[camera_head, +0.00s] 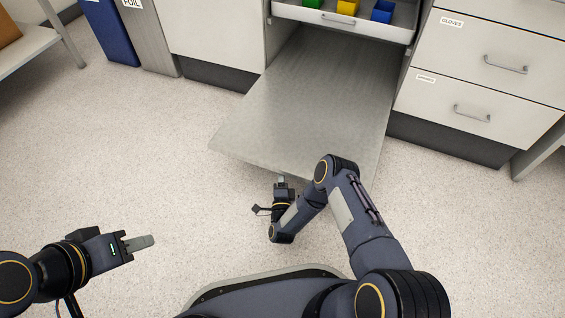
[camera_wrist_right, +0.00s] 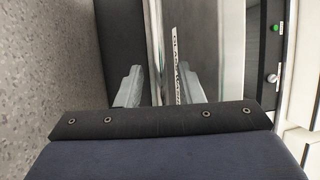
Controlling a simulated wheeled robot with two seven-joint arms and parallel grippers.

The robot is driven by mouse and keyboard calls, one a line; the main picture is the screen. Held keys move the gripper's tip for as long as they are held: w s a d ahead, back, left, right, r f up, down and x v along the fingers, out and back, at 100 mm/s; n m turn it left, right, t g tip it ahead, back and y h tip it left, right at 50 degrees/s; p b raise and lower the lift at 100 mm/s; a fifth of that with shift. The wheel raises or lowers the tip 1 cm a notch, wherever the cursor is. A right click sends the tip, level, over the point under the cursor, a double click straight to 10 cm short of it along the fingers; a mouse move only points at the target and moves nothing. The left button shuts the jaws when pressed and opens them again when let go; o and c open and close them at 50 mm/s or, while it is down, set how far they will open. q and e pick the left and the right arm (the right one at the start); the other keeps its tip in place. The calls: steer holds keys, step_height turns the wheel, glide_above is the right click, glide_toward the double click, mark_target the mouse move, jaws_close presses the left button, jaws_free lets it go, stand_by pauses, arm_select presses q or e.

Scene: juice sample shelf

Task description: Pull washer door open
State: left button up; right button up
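The washer door (camera_head: 310,100) is a wide grey metal panel. In the head view it is folded down and out from the cabinet front, under a tray with coloured bins. My right gripper (camera_head: 281,180) is at the door's near edge, partly hidden by its own wrist. In the right wrist view its two fingers (camera_wrist_right: 158,88) stand apart, with the door's edge and lettered strip (camera_wrist_right: 174,55) seen between and beyond them. Whether they touch the door is unclear. My left gripper (camera_head: 140,243) is away from the door at the lower left, fingers seen side-on, holding nothing visible.
A pale tray (camera_head: 340,22) with green, yellow and blue bins is above the door. White drawers (camera_head: 480,65) with handles stand to the right. A blue bin (camera_head: 108,32) and a grey bin (camera_head: 150,35) stand at the upper left. The speckled floor (camera_head: 130,150) is clear at left.

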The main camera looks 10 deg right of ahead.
arm_select(q)
steer(key=shift+w+d, duration=0.1)
steer(key=shift+w, duration=0.25)
arm_select(e)
steer(key=shift+w+r, duration=0.1)
steer(key=shift+w, duration=0.2)
jaws_close()
steer(key=shift+d, duration=0.1)
